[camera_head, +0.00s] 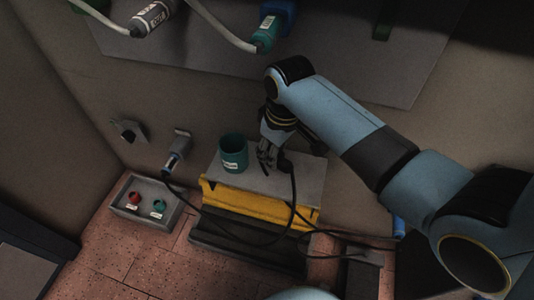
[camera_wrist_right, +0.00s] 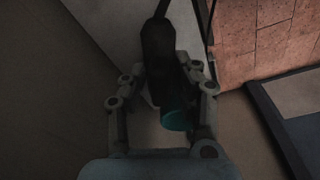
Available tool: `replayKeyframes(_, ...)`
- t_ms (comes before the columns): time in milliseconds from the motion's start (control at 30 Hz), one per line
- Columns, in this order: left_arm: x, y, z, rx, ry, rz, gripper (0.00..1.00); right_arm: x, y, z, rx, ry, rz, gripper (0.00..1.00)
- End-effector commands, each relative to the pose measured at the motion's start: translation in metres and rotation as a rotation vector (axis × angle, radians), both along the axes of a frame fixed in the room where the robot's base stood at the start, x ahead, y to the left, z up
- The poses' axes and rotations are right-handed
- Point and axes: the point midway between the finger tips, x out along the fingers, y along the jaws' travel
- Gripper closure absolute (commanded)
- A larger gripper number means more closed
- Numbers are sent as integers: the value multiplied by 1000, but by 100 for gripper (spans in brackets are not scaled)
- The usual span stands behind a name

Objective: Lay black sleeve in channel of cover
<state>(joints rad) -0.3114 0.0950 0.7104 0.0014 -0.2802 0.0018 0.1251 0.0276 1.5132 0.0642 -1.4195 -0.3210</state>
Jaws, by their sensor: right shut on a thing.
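My right gripper (camera_head: 268,158) is over the grey top of a yellow-edged block (camera_head: 307,185), right of the teal cup. In the right wrist view its fingers (camera_wrist_right: 163,75) are shut around a black sleeve (camera_wrist_right: 158,42), with a dark cable leaving its far end. A teal round piece (camera_wrist_right: 174,120) shows below it; I cannot tell whether it belongs to the sleeve. In the head view the sleeve (camera_head: 284,164) is small and dark beside the fingers. A long dark part with ledges (camera_head: 240,243) lies before the block; I cannot tell whether it is the cover. My left gripper is out of view.
The teal cup (camera_head: 233,160) with a white label stands close left of my right gripper. A holder with a blue-grey plug (camera_head: 174,158) is on the wall. Black cable loops across the front.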

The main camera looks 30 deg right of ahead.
Motion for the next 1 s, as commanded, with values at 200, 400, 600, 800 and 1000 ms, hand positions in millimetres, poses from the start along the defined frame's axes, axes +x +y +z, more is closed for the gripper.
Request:
replayKeyframes(200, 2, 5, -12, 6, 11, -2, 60, 27, -1, -18, 0, 0, -1, 100)
replayKeyframes(400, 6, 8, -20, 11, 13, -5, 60, 28, -1, -37, 0, 3, -1, 100)
replayKeyframes(600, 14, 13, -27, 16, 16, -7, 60, 28, -1, -60, 0, 1, -1, 100)
replayKeyframes(800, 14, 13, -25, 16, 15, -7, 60, 29, -1, -57, 0, -1, -1, 100)
replayKeyframes(1000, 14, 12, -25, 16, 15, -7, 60, 29, -1, -59, 0, 0, -2, 59)
